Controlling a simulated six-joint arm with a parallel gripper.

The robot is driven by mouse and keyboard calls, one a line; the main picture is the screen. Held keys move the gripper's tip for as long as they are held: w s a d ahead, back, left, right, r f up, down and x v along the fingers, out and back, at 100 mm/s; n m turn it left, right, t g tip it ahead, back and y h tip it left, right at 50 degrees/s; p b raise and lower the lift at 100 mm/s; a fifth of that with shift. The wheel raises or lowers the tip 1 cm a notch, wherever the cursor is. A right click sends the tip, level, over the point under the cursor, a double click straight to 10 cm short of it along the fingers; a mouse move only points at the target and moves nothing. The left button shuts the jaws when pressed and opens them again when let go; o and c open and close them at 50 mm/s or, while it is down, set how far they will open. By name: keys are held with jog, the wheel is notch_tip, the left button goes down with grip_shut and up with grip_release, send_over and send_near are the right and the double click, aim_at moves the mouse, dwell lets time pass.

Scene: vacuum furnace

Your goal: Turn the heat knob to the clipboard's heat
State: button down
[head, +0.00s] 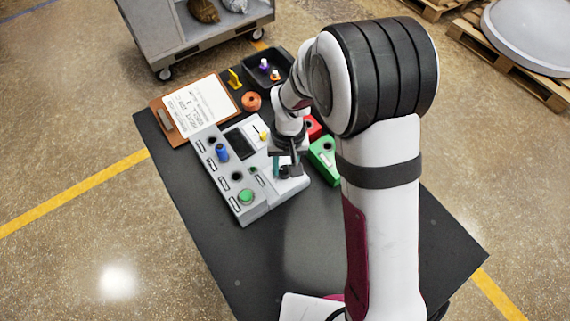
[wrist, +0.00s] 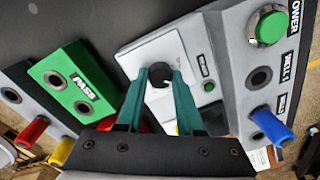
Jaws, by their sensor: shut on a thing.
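The grey control panel (head: 262,205) lies on the dark table, and its near end shows in the wrist view (wrist: 237,50). My gripper (head: 284,168) is over the panel's right side. In the wrist view my gripper's teal fingers (wrist: 160,85) are closed around a dark round knob (wrist: 160,72) on a pale dial plate (wrist: 150,48). The fingers partly hide the knob, and I cannot read its setting. The clipboard (head: 167,125) lies at the table's far left with a printed sheet (head: 199,102); its text is too small to read surely.
The panel also carries a green button (head: 246,196) and a blue handle (head: 222,153). A green block (head: 325,158) and a red block (head: 313,127) stand close right of my gripper. An orange ring (head: 251,101) and a black tray (head: 284,59) lie behind. The near table is mostly clear.

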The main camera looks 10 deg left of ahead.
jog(key=shift+m, duration=0.4)
jog(key=c, duration=0.5)
grip_release()
jog(key=shift+c, duration=0.2)
notch_tip(320, 180, up, 16)
jog(key=shift+d, duration=0.35)
jog(key=shift+f, duration=0.1)
jog(key=s+d+m, duration=0.4)
jog(key=s+d, duration=0.2)
jog(key=s, duration=0.4)
jog(key=s+d+r+m+y, duration=0.1)
jog(key=s+d+m, duration=0.2)
jog(key=s+d, duration=0.3)
jog(key=s, duration=0.4)
jog(key=shift+s+d+m, duration=0.2)
jog(key=shift+d+m, duration=0.2)
